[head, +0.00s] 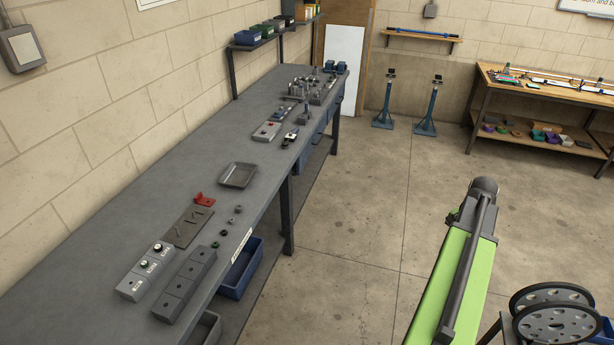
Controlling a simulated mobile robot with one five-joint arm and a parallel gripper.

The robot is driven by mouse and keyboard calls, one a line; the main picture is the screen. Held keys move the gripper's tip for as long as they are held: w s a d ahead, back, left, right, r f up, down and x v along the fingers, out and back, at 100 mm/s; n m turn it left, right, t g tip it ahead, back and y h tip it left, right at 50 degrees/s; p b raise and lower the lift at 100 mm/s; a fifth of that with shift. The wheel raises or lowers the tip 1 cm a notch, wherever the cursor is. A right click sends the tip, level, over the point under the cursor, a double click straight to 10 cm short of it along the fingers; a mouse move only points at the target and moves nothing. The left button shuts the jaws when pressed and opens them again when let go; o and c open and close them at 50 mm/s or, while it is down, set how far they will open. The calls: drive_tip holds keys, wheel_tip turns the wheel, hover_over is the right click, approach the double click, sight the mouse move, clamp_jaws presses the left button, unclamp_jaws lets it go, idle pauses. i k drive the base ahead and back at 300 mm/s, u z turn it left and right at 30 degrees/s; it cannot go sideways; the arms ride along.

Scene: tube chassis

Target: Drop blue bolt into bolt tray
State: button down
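A shallow dark grey tray (238,175), which looks like the bolt tray, lies on the long grey workbench (110,235). No part lying in it can be made out. I cannot pick out a blue bolt for sure. A flat brown-grey plate (184,235) with small pins or bolts on it lies nearer than the tray, and their colour is too small to tell. My gripper is not in view.
A red bracket (204,199), small round parts (231,222) and grey blocks (184,286) are near the plate. Fixtures (305,112) crowd the bench's far end. A blue bin (240,268) is under the bench. Open concrete floor (350,240) lies to its right.

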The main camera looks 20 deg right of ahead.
sight(244, 177)
drive_tip(key=z, duration=0.05)
drive_tip(key=i, duration=1)
drive_tip(key=u, duration=0.1)
